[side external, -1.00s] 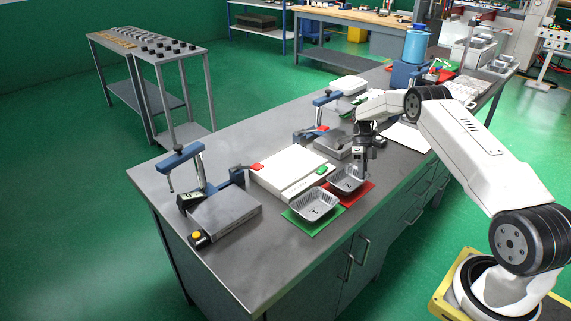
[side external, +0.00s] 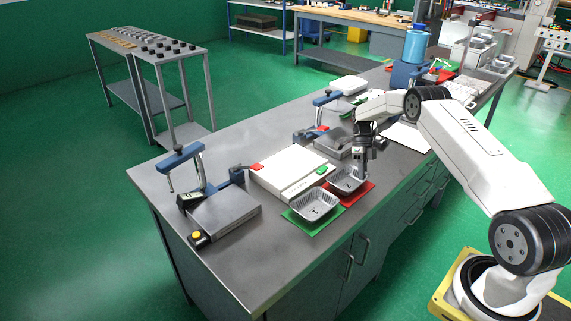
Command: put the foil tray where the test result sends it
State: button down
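One foil tray (side external: 346,180) sits upright on the red mat (side external: 366,191). Another foil tray (side external: 314,205) sits upright on the green mat (side external: 296,221), nearer the front left. Both look empty. My gripper (side external: 363,169) points down at the back right rim of the tray on the red mat. Its fingers are small and overlap the rim, so I cannot tell whether they touch it or how far apart they are. A white box (side external: 290,175) with a red tab (side external: 256,167) and a green tab (side external: 321,169) lies beside the mats.
A test station (side external: 225,212) with a blue clamp arm, small display and yellow button (side external: 197,236) stands at the bench's left end. A similar station (side external: 333,143) stands behind the white box. The bench's front edge runs close to both mats. The front left bench surface is bare.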

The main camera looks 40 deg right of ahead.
jog(key=shift+f, duration=0.2)
dwell(0.3)
jog(key=c, duration=0.7)
grip_release()
jog(key=shift+c, duration=0.2)
jog(key=shift+w+d+r, duration=0.1)
jog(key=shift+r, duration=0.05)
jog(key=v, duration=0.7)
jog(key=shift+r, duration=0.2)
jog(key=shift+w, duration=0.1)
